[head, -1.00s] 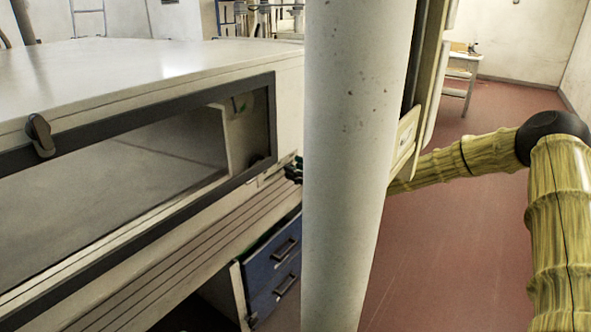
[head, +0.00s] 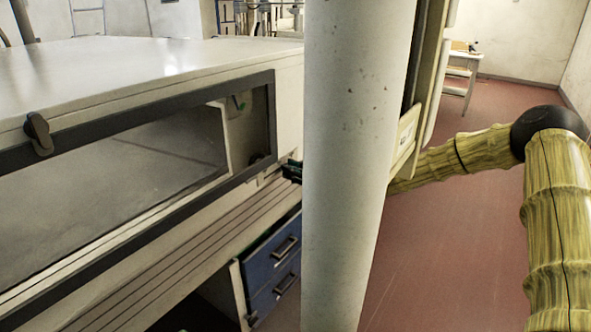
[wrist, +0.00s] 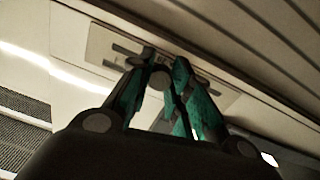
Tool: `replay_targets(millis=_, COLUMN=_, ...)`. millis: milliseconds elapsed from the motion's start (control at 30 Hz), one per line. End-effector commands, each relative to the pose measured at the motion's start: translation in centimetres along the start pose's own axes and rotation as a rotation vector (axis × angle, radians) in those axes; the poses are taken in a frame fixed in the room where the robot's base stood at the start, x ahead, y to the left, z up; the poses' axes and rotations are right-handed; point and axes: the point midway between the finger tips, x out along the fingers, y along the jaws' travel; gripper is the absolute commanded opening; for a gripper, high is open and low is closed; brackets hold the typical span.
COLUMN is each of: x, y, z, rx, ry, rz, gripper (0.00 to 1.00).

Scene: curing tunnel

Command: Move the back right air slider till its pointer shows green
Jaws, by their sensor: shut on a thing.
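In the wrist view my gripper (wrist: 162,66) has dark fingers with green inner faces, closed together at a pale slotted plate (wrist: 112,48) on the machine's side. The fingers are shut on the air slider's small knob, which they mostly hide. The slider's pointer cannot be made out. In the head view only the dark tip of my gripper (head: 291,171) shows, left of the pillar, beside the right end of the machine.
A thick white pillar (head: 350,200) stands in front of my forearm and hides most of it. The long pale machine (head: 150,62) with its dark-framed window fills the left. Blue drawers (head: 272,262) are below. Red floor (head: 450,250) is open at right, with a small table (head: 458,72) behind.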

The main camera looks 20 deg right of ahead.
Motion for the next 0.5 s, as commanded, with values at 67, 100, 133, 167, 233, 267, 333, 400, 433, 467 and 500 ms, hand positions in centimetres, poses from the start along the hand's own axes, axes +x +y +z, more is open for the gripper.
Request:
replay_targets(millis=67, x=-0.05, y=-1.03, z=0.00, rx=0.001, ry=-0.002, rz=-0.002, gripper=0.00)
replay_targets(millis=100, x=-0.08, y=-1.34, z=-0.08, rx=0.000, ry=-0.001, rz=-0.002, gripper=0.00)
replay_targets(millis=133, x=-0.08, y=-1.47, z=-0.12, rx=-0.001, ry=-0.001, rz=-0.001, gripper=0.00)
replay_targets(millis=167, x=-0.09, y=-1.53, z=-0.14, rx=0.000, ry=-0.001, rz=0.000, gripper=0.00)
replay_targets(millis=233, x=-0.10, y=-1.56, z=-0.16, rx=0.000, ry=-0.002, rz=0.001, gripper=0.00)
replay_targets(millis=267, x=-0.10, y=-1.55, z=-0.15, rx=0.000, ry=-0.002, rz=0.001, gripper=0.00)
replay_targets(millis=333, x=-0.10, y=-1.54, z=-0.15, rx=0.000, ry=-0.002, rz=0.001, gripper=0.00)
replay_targets(millis=400, x=-0.11, y=-1.53, z=-0.14, rx=0.000, ry=-0.002, rz=0.001, gripper=0.00)
replay_targets(millis=433, x=-0.11, y=-1.53, z=-0.14, rx=0.000, ry=-0.002, rz=0.001, gripper=0.00)
replay_targets(millis=467, x=-0.11, y=-1.53, z=-0.13, rx=0.000, ry=-0.002, rz=0.001, gripper=0.25)
replay_targets(millis=500, x=-0.11, y=-1.52, z=-0.14, rx=0.000, ry=-0.002, rz=0.001, gripper=0.33)
